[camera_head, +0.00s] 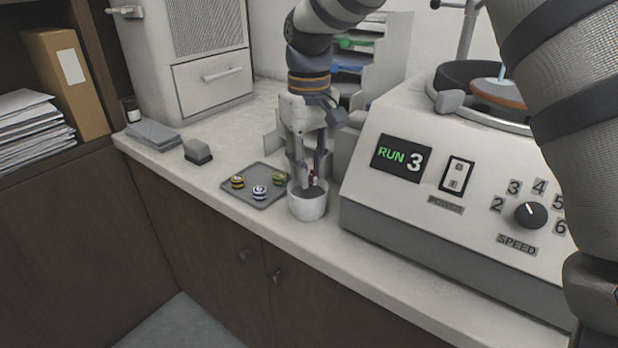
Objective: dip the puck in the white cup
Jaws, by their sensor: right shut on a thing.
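The white cup (307,207) stands on the counter near its front edge, just left of the big machine. It has dark grey contents. My right gripper (308,180) points straight down over the cup, with its fingertips at the cup's mouth. It is shut on a small dark red puck (312,177), which shows only partly between the fingers. I cannot tell whether the puck touches the contents. My left gripper is not in view.
A grey tray (236,197) with three striped pucks lies left of the cup. The machine (380,200) shows RUN 3 and stands close on the right. The counter between block and tray is clear.

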